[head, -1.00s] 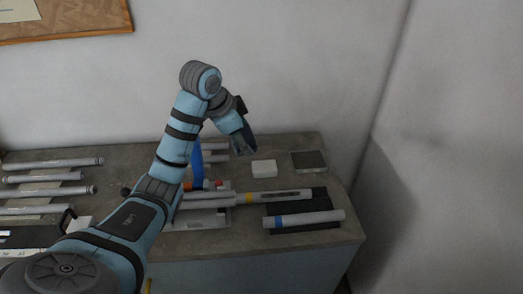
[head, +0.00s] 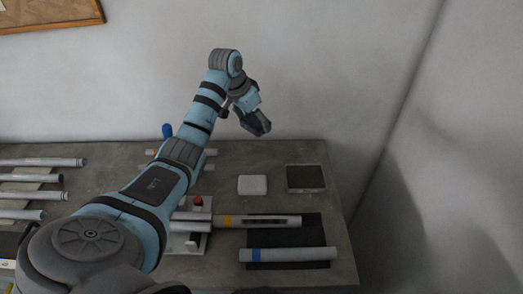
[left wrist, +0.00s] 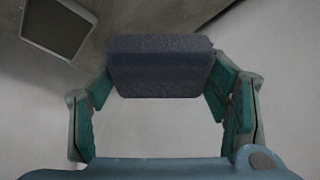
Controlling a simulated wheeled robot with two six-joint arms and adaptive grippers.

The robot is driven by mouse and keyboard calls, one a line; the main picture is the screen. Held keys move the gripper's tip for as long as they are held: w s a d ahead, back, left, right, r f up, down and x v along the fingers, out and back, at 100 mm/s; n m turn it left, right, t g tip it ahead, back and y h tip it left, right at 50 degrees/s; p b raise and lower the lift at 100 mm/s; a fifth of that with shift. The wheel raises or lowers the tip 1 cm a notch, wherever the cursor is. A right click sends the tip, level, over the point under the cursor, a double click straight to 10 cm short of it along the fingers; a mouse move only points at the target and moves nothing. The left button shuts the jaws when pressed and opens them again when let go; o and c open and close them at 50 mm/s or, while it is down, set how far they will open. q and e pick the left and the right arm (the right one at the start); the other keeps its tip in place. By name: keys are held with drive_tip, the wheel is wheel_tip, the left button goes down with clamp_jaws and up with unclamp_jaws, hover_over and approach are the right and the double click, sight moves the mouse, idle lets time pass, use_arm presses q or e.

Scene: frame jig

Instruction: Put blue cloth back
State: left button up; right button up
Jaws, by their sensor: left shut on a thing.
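My left gripper (head: 257,122) is in the air above the back of the bench, near the wall. In the left wrist view its two green-padded fingers (left wrist: 160,98) are shut on a dark blue, block-like folded cloth (left wrist: 160,66). The cloth spans the gap between the fingertips. In the head view the cloth is hard to tell from the dark fingers. A dark square tray with a pale rim (head: 306,178) lies on the bench to the right, below the gripper; it also shows at the upper left of the left wrist view (left wrist: 58,26). My right gripper is not in view.
A white block (head: 252,185) sits left of the tray. Tubes with a yellow band (head: 258,222) and a blue band (head: 288,255) lie over a dark mat. More tubes (head: 40,178) lie at left. A blue upright thing (head: 167,130) shows behind my arm.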

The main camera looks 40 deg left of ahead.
use_arm(q)
approach(256, 158)
drive_tip(key=shift+w, duration=0.3)
drive_tip(key=b+x, duration=0.1)
drive_tip(key=x, duration=0.5)
drive_tip(key=shift+w+f, duration=0.25)
drive_tip(key=shift+f, duration=0.05)
drive_tip(key=shift+s+r, duration=0.1)
drive_tip(key=shift+c, duration=0.5)
drive_tip(key=shift+s+r, duration=0.15)
drive_tip(key=shift+s, duration=0.35)
drive_tip(key=o, duration=0.9)
drive_tip(key=shift+c, duration=0.2)
drive_tip(key=shift+o, duration=1.2)
drive_tip(key=shift+w+f, duration=0.15)
drive_tip(key=shift+f, duration=0.05)
drive_tip(key=shift+w, duration=0.1)
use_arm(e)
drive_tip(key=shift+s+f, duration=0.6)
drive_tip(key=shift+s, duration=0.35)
